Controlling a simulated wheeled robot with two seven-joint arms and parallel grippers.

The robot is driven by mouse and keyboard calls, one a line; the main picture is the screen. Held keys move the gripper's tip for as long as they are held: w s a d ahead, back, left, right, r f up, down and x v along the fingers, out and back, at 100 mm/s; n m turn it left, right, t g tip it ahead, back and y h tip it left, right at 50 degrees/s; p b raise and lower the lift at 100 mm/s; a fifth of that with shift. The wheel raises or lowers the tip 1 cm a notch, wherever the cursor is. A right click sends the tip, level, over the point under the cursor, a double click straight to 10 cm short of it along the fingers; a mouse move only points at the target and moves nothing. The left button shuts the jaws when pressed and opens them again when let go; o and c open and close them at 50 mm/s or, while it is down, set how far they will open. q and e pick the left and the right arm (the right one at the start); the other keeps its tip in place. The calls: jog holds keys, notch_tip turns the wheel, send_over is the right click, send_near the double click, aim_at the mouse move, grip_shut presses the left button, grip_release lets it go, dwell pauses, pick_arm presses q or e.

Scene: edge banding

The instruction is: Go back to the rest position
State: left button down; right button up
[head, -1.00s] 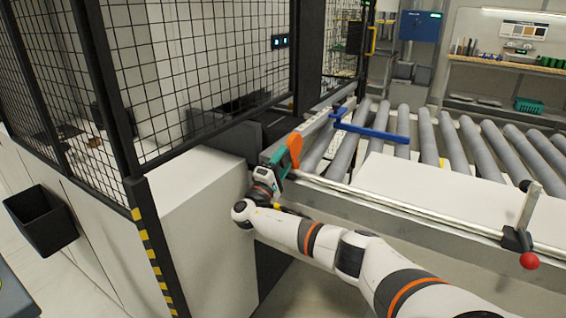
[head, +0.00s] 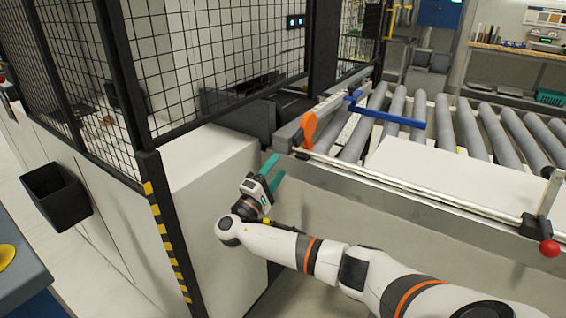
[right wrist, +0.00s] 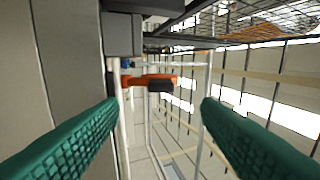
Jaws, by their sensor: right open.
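My right gripper (head: 272,172) is in the head view, at the front left end of the roller conveyor. Its two green fingers are apart with nothing between them. In the right wrist view the open fingers (right wrist: 160,125) frame an orange handle (right wrist: 150,80) that lies beyond them. In the head view this orange handle (head: 309,129) stands on the conveyor's end, above and right of the fingertips, apart from them. My left gripper is not in view.
A white cabinet (head: 215,210) stands close left of my gripper, below a black mesh fence (head: 190,60). The conveyor (head: 480,130) carries a white panel (head: 430,175), a blue bar (head: 385,115) and a rail with a red knob (head: 549,248). A black bin (head: 57,196) hangs at left.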

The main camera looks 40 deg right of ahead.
jog(key=shift+s+a+f, duration=0.1)
jog(key=shift+a, duration=0.15)
dwell(0.3)
jog(key=s+f+n+y, duration=0.3)
jog(key=f+n+y, duration=0.35)
jog(key=f, duration=1.85)
jog(key=s+a+f+m+g+y+p, duration=0.1)
jog(key=s+f+y, duration=0.2)
jog(key=s+f, duration=0.35)
jog(key=s+a+f+g+y+p, duration=0.1)
jog(key=s+a+f+y, duration=0.2)
jog(key=f, duration=0.6)
jog(key=s+a+f+m+g+y, duration=0.1)
jog(key=s+a+f+g+y, duration=0.15)
jog(key=s+f, duration=0.6)
jog(key=s+a+f+m+g+y, duration=0.1)
jog(key=s+a+f+m+y, duration=0.15)
jog(key=s+f, duration=0.65)
jog(key=s+a+f+m+y, duration=0.1)
jog(key=s+a, duration=0.2)
jog(key=s, duration=0.8)
jog(key=s+a+m+y, duration=0.2)
jog(key=s+a, duration=0.2)
jog(key=s, duration=0.8)
jog(key=shift+s+f+m+g+p, duration=0.15)
jog(key=shift+f+m+g+p, duration=0.2)
jog(key=shift+p, duration=0.1)
